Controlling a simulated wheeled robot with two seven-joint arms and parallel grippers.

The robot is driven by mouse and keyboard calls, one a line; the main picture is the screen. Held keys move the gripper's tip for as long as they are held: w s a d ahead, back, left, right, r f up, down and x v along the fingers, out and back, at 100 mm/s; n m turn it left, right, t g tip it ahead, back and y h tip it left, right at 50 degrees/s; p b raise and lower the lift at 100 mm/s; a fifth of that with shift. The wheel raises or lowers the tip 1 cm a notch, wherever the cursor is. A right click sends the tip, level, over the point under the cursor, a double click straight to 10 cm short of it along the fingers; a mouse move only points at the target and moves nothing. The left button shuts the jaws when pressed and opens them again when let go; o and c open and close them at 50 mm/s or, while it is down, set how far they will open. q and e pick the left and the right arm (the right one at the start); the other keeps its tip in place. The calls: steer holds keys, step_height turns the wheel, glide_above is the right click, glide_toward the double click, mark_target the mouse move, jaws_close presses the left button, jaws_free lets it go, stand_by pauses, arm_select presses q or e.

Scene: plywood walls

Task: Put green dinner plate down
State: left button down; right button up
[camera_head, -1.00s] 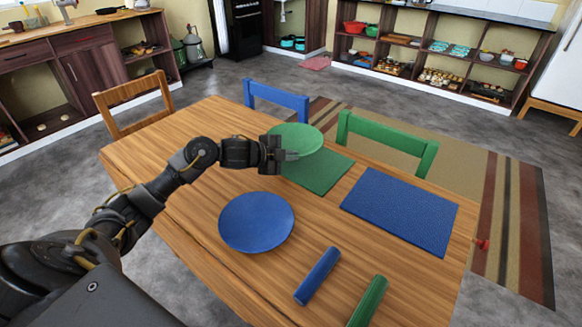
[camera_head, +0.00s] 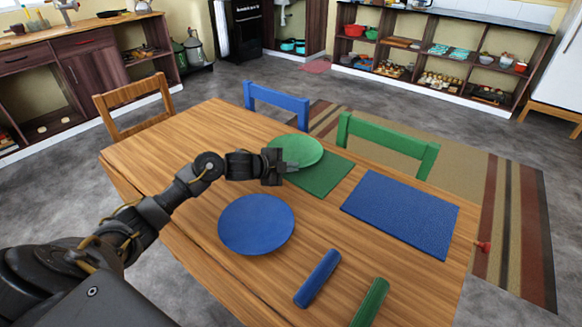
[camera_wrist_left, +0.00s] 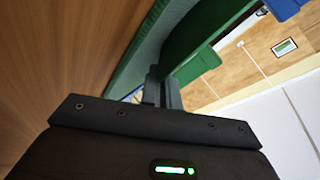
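The green dinner plate (camera_head: 297,149) is in the head view, at the far side of the table over the left part of the green placemat (camera_head: 323,178). My left gripper (camera_head: 288,167) is at the plate's near rim, with its fingers shut on that rim. In the left wrist view the fingertips (camera_wrist_left: 161,88) are close together against green surfaces. I cannot tell whether the plate touches the mat or is slightly above it. My right gripper is not in view.
A blue plate (camera_head: 256,224) lies on the wooden table (camera_head: 195,255) near my left arm. A blue placemat (camera_head: 400,212), a blue roll (camera_head: 317,278) and a green roll (camera_head: 369,304) lie to the right. A blue chair (camera_head: 277,100) and a green chair (camera_head: 388,146) stand along the far edge.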

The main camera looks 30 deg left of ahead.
arm_select(q)
steer(key=c, duration=1.9)
jaws_free()
steer(key=shift+c, duration=0.2)
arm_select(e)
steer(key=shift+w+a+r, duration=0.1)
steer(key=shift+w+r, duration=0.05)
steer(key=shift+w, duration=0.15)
arm_select(q)
steer(key=shift+r, duration=0.15)
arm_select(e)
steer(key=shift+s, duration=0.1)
